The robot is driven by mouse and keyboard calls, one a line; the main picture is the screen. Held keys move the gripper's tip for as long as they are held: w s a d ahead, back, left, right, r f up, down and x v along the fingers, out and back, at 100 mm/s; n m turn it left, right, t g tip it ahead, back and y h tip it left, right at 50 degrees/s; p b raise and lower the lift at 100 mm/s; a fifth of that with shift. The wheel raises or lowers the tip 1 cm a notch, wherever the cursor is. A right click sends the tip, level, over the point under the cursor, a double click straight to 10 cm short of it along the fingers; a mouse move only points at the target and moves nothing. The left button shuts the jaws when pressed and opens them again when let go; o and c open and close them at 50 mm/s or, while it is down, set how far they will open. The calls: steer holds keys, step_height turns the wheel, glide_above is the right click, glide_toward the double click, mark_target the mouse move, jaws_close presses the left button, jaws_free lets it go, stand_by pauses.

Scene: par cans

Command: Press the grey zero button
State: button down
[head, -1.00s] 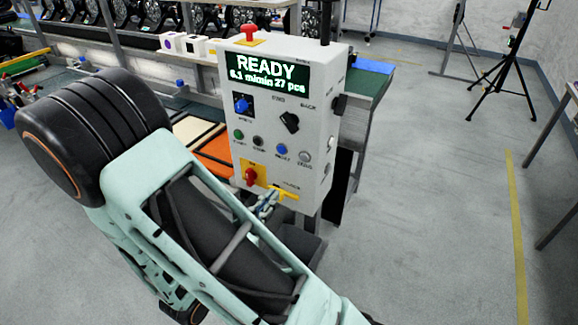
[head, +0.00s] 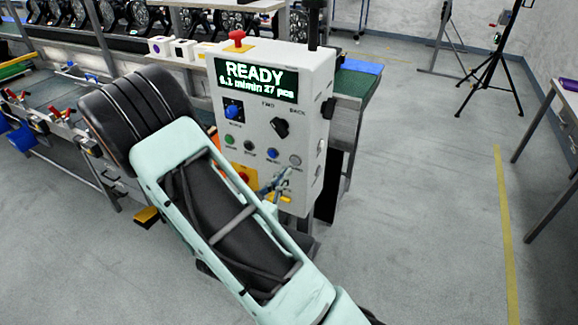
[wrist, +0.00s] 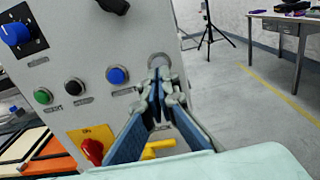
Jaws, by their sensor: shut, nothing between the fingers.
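The grey zero button (head: 295,160) is the rightmost of the row of round buttons on the front of the white control box (head: 262,118). In the wrist view the grey button (wrist: 158,59) shows just above my fingertips, its lower part hidden by them. My gripper (head: 284,174) is shut and empty, its tips just below and left of the button in the head view. In the wrist view the gripper (wrist: 159,76) points at the panel; I cannot tell whether it touches the button.
Left of it sit a blue button (wrist: 117,75), a black button (wrist: 74,87) and a green button (wrist: 43,96). Below are a red knob (wrist: 92,151) on a yellow plate and a yellow handle (wrist: 158,149).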

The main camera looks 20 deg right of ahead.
mark_target(294, 162)
steer(key=shift+x, duration=1.65)
